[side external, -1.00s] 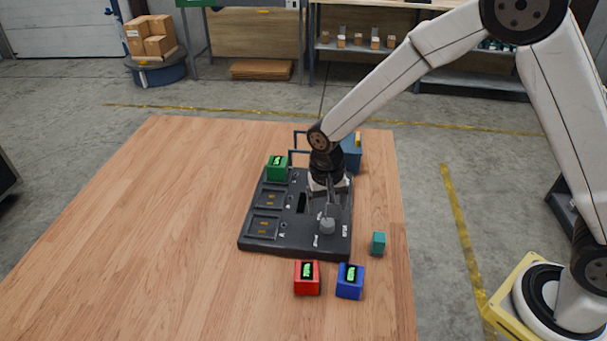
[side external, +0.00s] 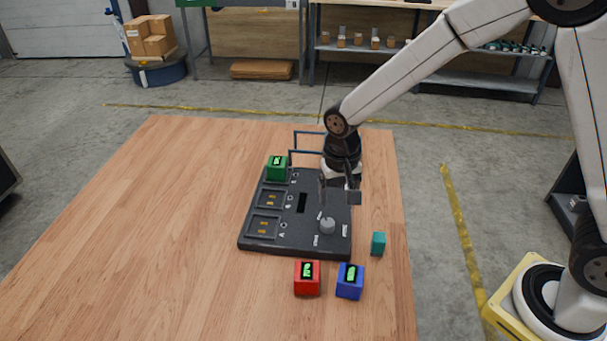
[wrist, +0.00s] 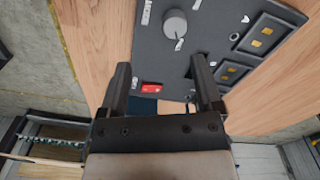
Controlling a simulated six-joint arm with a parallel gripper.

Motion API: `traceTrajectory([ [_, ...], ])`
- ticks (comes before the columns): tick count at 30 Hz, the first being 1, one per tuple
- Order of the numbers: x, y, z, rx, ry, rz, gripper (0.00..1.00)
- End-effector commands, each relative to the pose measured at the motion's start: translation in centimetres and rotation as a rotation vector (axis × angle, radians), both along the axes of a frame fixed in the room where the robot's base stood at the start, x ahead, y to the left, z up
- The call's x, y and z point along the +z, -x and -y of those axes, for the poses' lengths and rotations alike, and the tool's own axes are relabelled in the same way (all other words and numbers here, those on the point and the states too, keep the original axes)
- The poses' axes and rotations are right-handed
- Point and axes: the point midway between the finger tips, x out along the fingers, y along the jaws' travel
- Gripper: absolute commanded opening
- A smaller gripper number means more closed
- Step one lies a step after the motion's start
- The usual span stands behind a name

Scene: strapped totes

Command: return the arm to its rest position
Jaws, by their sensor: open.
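My gripper (side external: 340,198) is open and empty, above the right side of the dark panel (side external: 262,245). In the wrist view its two fingers (wrist: 165,92) are spread apart, with nothing between them but the panel edge and a red part (wrist: 152,87) behind. The panel has a grey knob (side external: 327,226), also seen in the wrist view (wrist: 175,23), and square recesses with gold contacts on its left. A green block (side external: 277,168) stands at the panel's far left corner. My arm hides part of the panel's far right side.
A red block (side external: 307,278) and a blue block (side external: 350,281) stand on the wooden table (side external: 130,240) in front of the panel. A small teal block (side external: 378,243) is to its right. A blue frame (side external: 307,145) rises behind. The table's left side is clear.

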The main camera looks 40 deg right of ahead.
Motion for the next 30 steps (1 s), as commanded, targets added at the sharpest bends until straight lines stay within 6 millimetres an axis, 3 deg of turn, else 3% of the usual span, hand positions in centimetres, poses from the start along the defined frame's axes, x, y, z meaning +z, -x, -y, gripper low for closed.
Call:
traceTrajectory([
  [9,2.0,5.3,4.7,0.189,-0.016,0.101,0.83],
  [18,2.6,10.7,7.7,0.358,0.008,0.19,0.83],
  [24,2.6,12.1,8.3,0.403,0.02,0.211,0.83],
  [30,2.5,12.2,8.3,0.407,0.021,0.213,0.83],
])
